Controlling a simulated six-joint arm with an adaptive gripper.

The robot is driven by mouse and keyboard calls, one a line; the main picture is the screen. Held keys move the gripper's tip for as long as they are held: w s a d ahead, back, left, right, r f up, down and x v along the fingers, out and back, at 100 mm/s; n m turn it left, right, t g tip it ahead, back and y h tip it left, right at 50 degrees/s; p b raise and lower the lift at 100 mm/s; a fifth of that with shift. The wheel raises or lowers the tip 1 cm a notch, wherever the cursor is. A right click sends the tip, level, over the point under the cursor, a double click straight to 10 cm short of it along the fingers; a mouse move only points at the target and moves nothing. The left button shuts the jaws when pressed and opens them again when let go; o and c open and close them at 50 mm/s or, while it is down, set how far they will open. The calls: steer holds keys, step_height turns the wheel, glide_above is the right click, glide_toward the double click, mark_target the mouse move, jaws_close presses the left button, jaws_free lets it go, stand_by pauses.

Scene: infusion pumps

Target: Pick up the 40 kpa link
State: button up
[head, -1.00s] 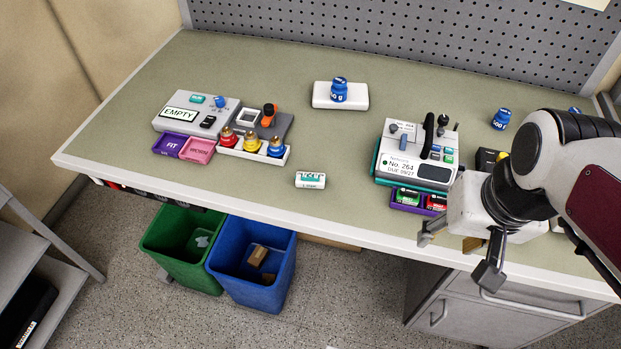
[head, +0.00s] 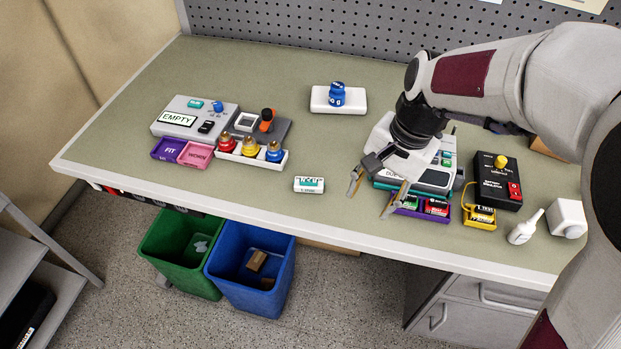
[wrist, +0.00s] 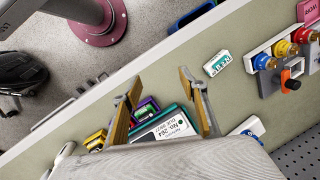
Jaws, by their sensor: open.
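A small white block with a teal label band (head: 309,184) lies alone near the bench's front edge. It also shows in the wrist view (wrist: 217,62), beyond and to the right of my fingertips. Small green (head: 409,202) and red (head: 437,207) labelled blocks sit in a purple tray, and a yellow one (head: 480,216) sits in a yellow tray. The labels are too small to tell which is the 40 kPa link. My gripper (head: 372,194) is open and empty, above the bench's front part, right of the teal-labelled block. Its fingers also show in the wrist view (wrist: 159,82).
A grey-white device (head: 437,176) stands behind the purple tray, partly hidden by my gripper. A black box (head: 493,180) and a white bottle (head: 525,227) are to the right. Coloured knobs (head: 249,147) sit in a white holder on the left. Bench between holder and teal-labelled block is clear.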

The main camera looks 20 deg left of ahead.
mark_target(309, 179)
steer(key=w+a+f+m, duration=0.1)
steer(key=w+a+m, duration=0.1)
steer(key=a, duration=0.1)
steer(key=w+a+f+m, duration=0.2)
steer(key=w+a+f+m+g+y, duration=0.1)
steer(key=a, duration=0.2)
steer(key=shift+w+a+f+m, duration=0.25)
steer(key=shift+w+a+m, duration=0.05)
steer(key=shift+w+m, duration=0.1)
steer(key=w+a+m, duration=0.1)
steer(key=w+a+r+m+y, duration=0.1)
steer(key=m, duration=0.1)
steer(key=shift+w+a+r+m, duration=0.3)
steer(key=shift+w+a+r+m+t, duration=0.15)
steer(key=shift+r+m+t, duration=0.15)
steer(key=shift+m, duration=0.1)
steer(key=shift+a+m, duration=0.1)
steer(key=shift+m, duration=0.8)
steer(key=shift+x, duration=1.25)
steer(key=shift+x, duration=2.6)
